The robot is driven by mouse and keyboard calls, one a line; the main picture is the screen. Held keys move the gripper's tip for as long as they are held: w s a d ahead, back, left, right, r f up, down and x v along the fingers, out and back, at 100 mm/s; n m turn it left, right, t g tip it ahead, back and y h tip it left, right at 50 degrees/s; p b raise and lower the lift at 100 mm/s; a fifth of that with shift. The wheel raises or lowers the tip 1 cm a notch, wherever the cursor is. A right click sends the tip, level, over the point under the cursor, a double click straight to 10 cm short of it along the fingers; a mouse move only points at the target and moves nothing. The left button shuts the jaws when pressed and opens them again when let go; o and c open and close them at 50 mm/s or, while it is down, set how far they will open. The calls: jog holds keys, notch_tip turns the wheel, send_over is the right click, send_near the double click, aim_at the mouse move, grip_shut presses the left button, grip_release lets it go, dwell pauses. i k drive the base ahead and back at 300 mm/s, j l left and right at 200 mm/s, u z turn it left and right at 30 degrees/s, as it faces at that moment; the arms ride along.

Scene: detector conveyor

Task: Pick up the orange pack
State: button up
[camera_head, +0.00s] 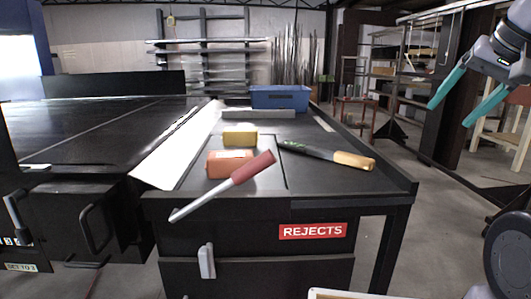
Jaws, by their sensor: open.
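The orange pack (222,166) is a small boxy block on the dark top of the rejects table (305,182), near its front edge. A red-handled metal rod (253,168) crosses in front of its lower right part and hides a little of it. My gripper (450,114) is at the upper right with its two teal fingers spread apart. It is empty, high up and well to the right of the orange pack, touching nothing.
A yellow pack (240,136) lies just behind the orange pack. A dark tool with a tan handle (350,160) lies to the right. A blue bin (280,97) stands at the back. A conveyor (90,130) is at left. The table's front right top is clear.

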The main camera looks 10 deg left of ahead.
aim_at(220, 164)
jog(key=u, duration=1.2)
